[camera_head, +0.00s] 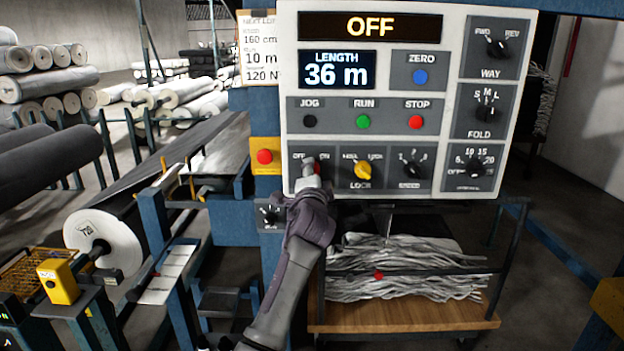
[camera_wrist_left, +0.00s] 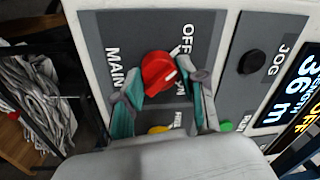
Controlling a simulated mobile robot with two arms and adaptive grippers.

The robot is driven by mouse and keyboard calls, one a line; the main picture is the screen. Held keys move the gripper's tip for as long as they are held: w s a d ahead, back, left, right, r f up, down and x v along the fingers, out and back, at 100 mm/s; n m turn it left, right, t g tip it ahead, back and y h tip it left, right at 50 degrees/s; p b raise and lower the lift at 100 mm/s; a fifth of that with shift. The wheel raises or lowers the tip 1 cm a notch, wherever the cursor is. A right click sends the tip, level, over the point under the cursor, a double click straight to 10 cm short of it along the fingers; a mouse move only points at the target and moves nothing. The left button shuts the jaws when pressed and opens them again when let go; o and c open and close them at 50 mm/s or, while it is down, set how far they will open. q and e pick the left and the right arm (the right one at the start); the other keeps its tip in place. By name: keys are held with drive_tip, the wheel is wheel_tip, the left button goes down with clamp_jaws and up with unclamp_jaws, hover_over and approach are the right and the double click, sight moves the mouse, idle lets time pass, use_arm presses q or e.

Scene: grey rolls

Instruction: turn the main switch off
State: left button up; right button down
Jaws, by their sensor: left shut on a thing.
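The main switch is a red knob (camera_wrist_left: 158,72) on a dark plate lettered MAIN, OFF and ON. In the wrist view a white mark at its upper right points towards the OFF lettering. My left gripper (camera_wrist_left: 163,84) is shut on the knob, one finger on each side. In the head view the left gripper (camera_head: 310,178) covers most of the knob at the lower left of the control panel (camera_head: 453,60). The panel's top display (camera_head: 371,27) reads OFF. My right gripper is not in view.
A yellow lock knob (camera_head: 363,170) sits just right of the main switch. JOG, green RUN (camera_head: 363,122) and red STOP (camera_head: 416,122) buttons are above. A red button on a yellow box (camera_head: 265,157) is close on the left. Grey strips lie on a wooden cart (camera_head: 400,318) below.

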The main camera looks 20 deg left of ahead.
use_arm(q)
drive_tip(key=shift+f, duration=0.4)
drive_tip(key=o, duration=0.9)
drive_tip(key=shift+o, duration=1.1)
drive_tip(key=shift+r, duration=0.2)
drive_tip(key=shift+s, duration=0.1)
drive_tip(key=v, duration=1.1)
drive_tip(key=shift+s+d, duration=0.2)
drive_tip(key=shift+s, duration=0.2)
